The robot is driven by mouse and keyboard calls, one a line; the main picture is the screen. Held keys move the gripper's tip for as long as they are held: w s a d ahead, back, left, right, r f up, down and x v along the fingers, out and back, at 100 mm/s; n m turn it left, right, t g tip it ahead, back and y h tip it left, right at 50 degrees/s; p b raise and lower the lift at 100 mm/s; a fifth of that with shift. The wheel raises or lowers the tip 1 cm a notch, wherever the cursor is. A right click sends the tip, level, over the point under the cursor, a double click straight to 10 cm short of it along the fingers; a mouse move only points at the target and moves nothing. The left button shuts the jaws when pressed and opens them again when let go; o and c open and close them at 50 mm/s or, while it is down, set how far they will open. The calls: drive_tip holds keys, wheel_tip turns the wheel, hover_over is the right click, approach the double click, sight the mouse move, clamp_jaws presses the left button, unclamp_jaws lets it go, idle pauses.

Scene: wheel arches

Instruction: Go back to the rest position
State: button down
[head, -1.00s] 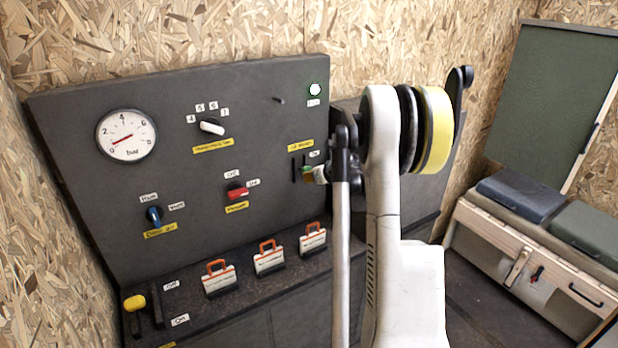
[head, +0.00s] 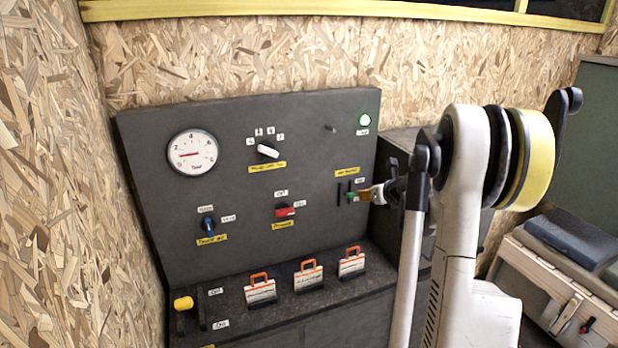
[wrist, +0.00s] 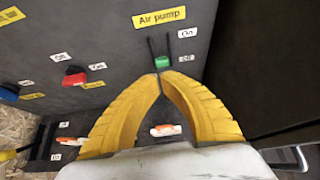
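My gripper (wrist: 160,84) has yellow fingers whose tips meet in the wrist view, with nothing visible held between them. The tips are right at the green slider knob (wrist: 162,62) under the "Air pump" label (wrist: 160,17); I cannot tell whether they touch it. The knob sits low in its slot, beside the lower label. In the head view my gripper (head: 374,193) is just right of the green knob (head: 352,197), at the dark control panel (head: 230,120), with my arm reaching in from the right.
The panel carries a gauge (head: 192,153), a white knob (head: 268,151), a red knob (head: 285,211) and a blue knob (head: 208,224). Several orange-handled switches and a yellow-topped lever (head: 184,303) stand below. A bench with a blue cushion (head: 560,243) is at the right.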

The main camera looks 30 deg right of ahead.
drive_tip(key=s+a+r+n+g+y+b, duration=0.1)
drive_tip(key=s+a+r+n, duration=0.15)
drive_tip(key=a+n, duration=0.65)
drive_tip(key=s+a+r+n+g+y+b, duration=0.1)
drive_tip(key=s+a+n, duration=0.3)
drive_tip(key=a, duration=0.9)
drive_tip(key=s+a+r+n+g+y+b, duration=0.1)
drive_tip(key=a+r+n, duration=0.1)
drive_tip(key=a+n, duration=0.75)
drive_tip(key=s+a+f+n+b, duration=0.1)
drive_tip(key=s+a+f+n, duration=0.2)
drive_tip(key=s+a+n, duration=0.4)
drive_tip(key=s+a+f+n+g+b, duration=0.1)
drive_tip(key=s+a+f+n, duration=0.2)
drive_tip(key=s+a+n, duration=0.3)
drive_tip(key=s+n, duration=0.3)
drive_tip(key=s, duration=0.1)
drive_tip(key=shift+s+a+h, duration=0.3)
drive_tip(key=shift+s+a, duration=0.1)
